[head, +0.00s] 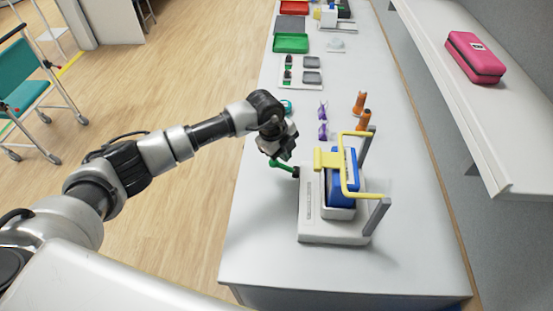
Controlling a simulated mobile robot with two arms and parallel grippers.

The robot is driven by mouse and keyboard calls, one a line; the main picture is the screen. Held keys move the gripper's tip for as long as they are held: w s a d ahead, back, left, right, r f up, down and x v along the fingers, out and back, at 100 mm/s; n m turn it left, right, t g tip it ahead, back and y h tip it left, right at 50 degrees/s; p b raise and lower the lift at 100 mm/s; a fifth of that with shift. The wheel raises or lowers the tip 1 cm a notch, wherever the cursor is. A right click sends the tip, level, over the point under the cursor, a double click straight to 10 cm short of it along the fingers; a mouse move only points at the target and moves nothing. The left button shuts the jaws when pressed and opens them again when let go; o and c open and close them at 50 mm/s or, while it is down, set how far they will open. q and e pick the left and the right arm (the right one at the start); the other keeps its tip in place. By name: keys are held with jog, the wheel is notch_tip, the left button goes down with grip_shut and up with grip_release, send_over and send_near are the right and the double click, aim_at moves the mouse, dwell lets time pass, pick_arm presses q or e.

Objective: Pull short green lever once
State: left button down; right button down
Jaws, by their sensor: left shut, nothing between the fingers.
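The magnet device (332,232) stands on the white bench, with a pale base, a blue block (341,183) and a yellow frame (350,165) on top. A short green lever (282,167) sticks out from its left side, ending in a dark joint at the base. My left gripper (285,153) is shut and empty, just above the lever and very close to it. I cannot tell whether it touches the lever. My right gripper is not in view.
Orange pieces (361,112) and purple pieces (322,121) stand behind the device. A shelf with a pink case (474,57) is at the right. The bench front (260,262) is clear.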

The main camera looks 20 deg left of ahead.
aim_at(280, 165)
pick_arm(q)
jog(key=shift+f, duration=0.1)
dwell(0.5)
jog(key=shift+a+f, duration=0.25)
jog(key=shift+s+a+f+b, duration=0.1)
jog(key=shift+a+f+b, duration=0.3)
jog(key=shift+f, duration=0.25)
jog(key=shift+s+a+f+b, duration=0.1)
jog(key=shift+a+f+b, duration=0.3)
jog(key=shift+f, duration=0.25)
jog(key=shift+s+a+f+b, duration=0.1)
jog(key=shift+a+f+b, duration=0.2)
jog(key=shift+f+b, duration=0.3)
dwell(2.1)
dwell(0.6)
jog(key=shift+d+r+p, duration=0.25)
jog(key=shift+r+p, duration=0.15)
jog(key=shift+r, duration=0.05)
jog(key=shift+d+r+p, duration=0.2)
jog(key=shift+r+p, duration=0.2)
jog(key=shift+r, duration=0.05)
jog(key=shift+w+d+r+p, duration=0.2)
jog(key=shift+d+r+p, duration=0.4)
jog(key=shift+r, duration=0.25)
jog(key=shift+w+d+r, duration=0.1)
jog(key=shift+d+r, duration=0.2)
jog(key=shift+r, duration=0.2)
